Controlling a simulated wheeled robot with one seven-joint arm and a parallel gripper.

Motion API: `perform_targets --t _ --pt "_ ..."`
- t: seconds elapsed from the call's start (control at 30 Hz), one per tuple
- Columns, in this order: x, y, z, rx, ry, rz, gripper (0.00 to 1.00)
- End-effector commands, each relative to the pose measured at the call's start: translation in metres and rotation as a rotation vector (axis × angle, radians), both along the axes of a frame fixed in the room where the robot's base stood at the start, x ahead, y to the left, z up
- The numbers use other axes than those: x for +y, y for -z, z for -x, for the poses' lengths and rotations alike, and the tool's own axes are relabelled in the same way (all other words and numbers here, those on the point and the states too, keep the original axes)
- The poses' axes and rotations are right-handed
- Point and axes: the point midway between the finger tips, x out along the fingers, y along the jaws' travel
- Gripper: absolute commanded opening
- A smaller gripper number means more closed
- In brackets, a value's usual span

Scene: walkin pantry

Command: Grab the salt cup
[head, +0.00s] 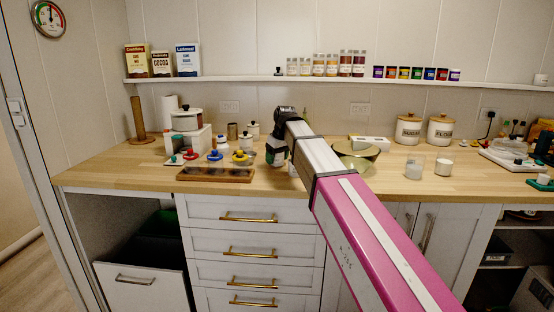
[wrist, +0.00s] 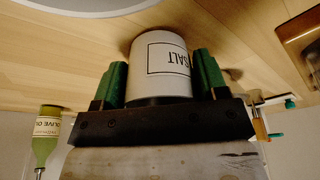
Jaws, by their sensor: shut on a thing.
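The salt cup (wrist: 160,62) is a white cylinder with a framed "SALT" label, upside down in the wrist view. It sits between the two green fingers of my gripper (wrist: 160,85), one on each side. My gripper is shut on it. Wooden counter surface shows around the cup; I cannot tell whether the cup touches it. In the head view my gripper (head: 276,152) is over the counter near its middle, and my arm hides most of the cup there.
A dark wooden tray (head: 215,174) lies at the counter's front left, with several coloured-lid pieces behind it. A glass jar (head: 415,166) and white cup (head: 443,167) stand farther right. An olive oil bottle (wrist: 46,140) shows in the wrist view.

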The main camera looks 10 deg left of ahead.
Motion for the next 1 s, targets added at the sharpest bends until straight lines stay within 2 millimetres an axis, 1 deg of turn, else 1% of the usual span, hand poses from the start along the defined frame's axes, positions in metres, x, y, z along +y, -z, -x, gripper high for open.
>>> perform_targets --t 0.27,0.43,1.0 --pt "0.000 -0.019 -0.001 -0.001 0.000 -0.001 0.41" --pt "0.000 -0.037 -0.001 -0.001 0.000 0.000 0.41" --pt "0.060 -0.072 0.003 0.000 -0.001 0.000 0.41"
